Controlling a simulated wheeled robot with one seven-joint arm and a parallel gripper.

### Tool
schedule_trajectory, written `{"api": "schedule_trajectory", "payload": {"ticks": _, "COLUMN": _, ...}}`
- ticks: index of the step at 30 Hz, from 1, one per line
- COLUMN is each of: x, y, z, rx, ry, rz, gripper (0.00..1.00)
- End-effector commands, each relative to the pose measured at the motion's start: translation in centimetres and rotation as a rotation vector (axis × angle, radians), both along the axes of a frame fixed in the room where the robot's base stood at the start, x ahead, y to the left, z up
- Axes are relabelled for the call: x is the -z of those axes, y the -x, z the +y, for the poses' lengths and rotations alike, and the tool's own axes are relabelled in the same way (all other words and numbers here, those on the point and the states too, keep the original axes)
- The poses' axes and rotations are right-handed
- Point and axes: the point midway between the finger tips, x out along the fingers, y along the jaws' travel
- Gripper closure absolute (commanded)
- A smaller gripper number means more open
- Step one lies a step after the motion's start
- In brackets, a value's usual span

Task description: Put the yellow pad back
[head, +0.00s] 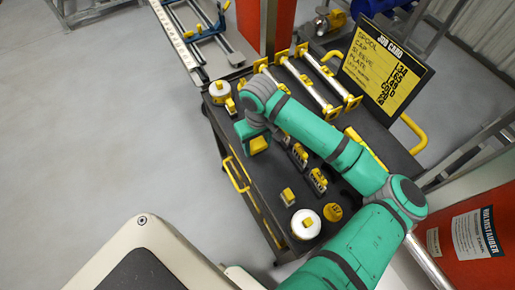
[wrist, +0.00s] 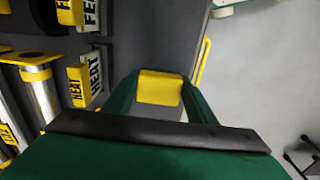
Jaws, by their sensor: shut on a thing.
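The yellow pad (head: 259,145) is a small block at the end of my gripper (head: 250,137), over the left edge area of the dark cart top (head: 267,181). In the wrist view the yellow pad (wrist: 160,87) sits between the two green fingers of my gripper (wrist: 158,92), which are shut on it. Dark cart surface shows around it. I cannot tell whether the pad touches the surface or hangs just above it.
Yellow blocks with HEAT plates (wrist: 85,82) stand beside the gripper. White-topped round parts (head: 305,224) and (head: 220,91), metal spools (head: 307,86) and a job card (head: 387,67) are on the cart. A yellow handle (head: 236,174) runs along its left side; open floor lies beyond.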

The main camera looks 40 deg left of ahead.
Motion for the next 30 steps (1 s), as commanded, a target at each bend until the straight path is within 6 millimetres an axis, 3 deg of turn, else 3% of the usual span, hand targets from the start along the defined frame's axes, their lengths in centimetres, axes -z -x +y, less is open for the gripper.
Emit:
{"api": "schedule_trajectory", "payload": {"ticks": 6, "x": 2.6, "y": 0.0, "z": -0.1, "rx": 0.001, "ry": 0.002, "rz": 0.001, "gripper": 0.77}}
{"api": "schedule_trajectory", "payload": {"ticks": 17, "x": 3.0, "y": 0.1, "z": -0.1, "rx": 0.001, "ry": 0.000, "rz": 0.001, "gripper": 0.77}}
{"api": "schedule_trajectory", "payload": {"ticks": 18, "x": 3.0, "y": 0.1, "z": -0.1, "rx": 0.001, "ry": 0.000, "rz": 0.001, "gripper": 0.44}}
{"api": "schedule_trajectory", "payload": {"ticks": 20, "x": 3.0, "y": 0.1, "z": -0.1, "rx": 0.001, "ry": 0.000, "rz": 0.001, "gripper": 0.30}}
{"api": "schedule_trajectory", "payload": {"ticks": 30, "x": 2.8, "y": 0.1, "z": -0.1, "rx": 0.000, "ry": 0.000, "rz": 0.000, "gripper": 0.30}}
